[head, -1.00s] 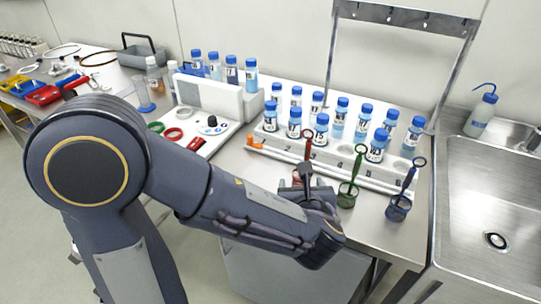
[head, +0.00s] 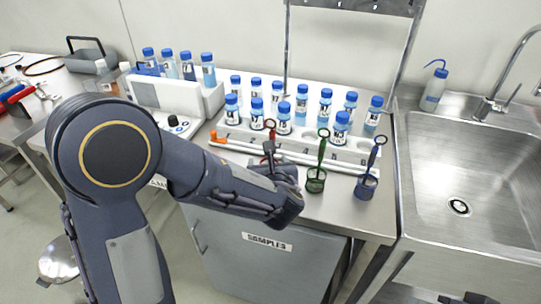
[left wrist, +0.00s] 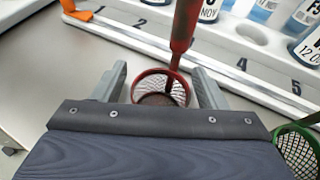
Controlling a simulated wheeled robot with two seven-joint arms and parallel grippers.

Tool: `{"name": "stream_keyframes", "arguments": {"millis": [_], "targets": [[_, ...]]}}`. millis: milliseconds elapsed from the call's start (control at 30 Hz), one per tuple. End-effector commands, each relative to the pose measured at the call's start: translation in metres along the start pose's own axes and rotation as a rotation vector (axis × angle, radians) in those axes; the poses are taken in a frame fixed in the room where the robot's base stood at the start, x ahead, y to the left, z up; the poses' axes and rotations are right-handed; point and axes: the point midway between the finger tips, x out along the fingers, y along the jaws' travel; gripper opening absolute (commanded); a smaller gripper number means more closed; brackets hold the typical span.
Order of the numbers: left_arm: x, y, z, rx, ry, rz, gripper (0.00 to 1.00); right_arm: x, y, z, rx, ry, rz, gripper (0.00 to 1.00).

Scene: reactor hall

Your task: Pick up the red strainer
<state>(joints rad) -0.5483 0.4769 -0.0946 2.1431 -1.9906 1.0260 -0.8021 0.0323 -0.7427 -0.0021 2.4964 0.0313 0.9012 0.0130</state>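The red strainer has a ring-topped handle (head: 270,127) that shows above my left gripper in the head view; its basket is hidden there. In the left wrist view its red handle (left wrist: 184,28) rises from a red-rimmed mesh basket (left wrist: 160,84). My left gripper (left wrist: 160,80) is open, with one finger on each side of the basket. I cannot tell whether either finger touches it. In the head view my left gripper (head: 269,158) is at the bench's front, left of the green strainer (head: 317,178). My right gripper is not clearly in view.
A blue strainer (head: 366,186) stands right of the green one. Behind them are a numbered white rack (head: 345,162) and several blue-capped bottles (head: 341,128). An orange-tipped rod (head: 216,138) lies along the rack. A steel sink (head: 475,175) is at the right.

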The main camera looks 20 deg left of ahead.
Motion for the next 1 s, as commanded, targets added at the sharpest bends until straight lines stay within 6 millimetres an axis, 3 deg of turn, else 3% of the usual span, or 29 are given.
{"name": "stream_keyframes", "arguments": {"millis": [33, 367, 733, 933, 1000], "targets": [[0.0, 0.0, 0.0, 0.0, 0.0, 0.0, 0.61, 0.0, 0.0, 0.0, 0.0, 0.0, 0.0, 0.4], [0.0, 0.0, 0.0, 0.0, 0.0, 0.0, 0.18, 0.0, 0.0, 0.0, 0.0, 0.0, 0.0, 0.4], [-0.003, 0.0, 0.007, -0.001, -0.002, -0.001, 0.18, -0.001, -0.001, -0.001, 0.0, 0.0, 0.0, 0.4], [-0.014, 0.0, 0.033, -0.006, -0.004, -0.002, 0.18, -0.005, -0.002, -0.002, 0.0, 0.0, 0.0, 0.4], [-0.028, -0.007, 0.041, -0.004, -0.005, -0.006, 0.18, -0.007, -0.003, -0.004, 0.0, 0.0, 0.0, 0.4]]}}
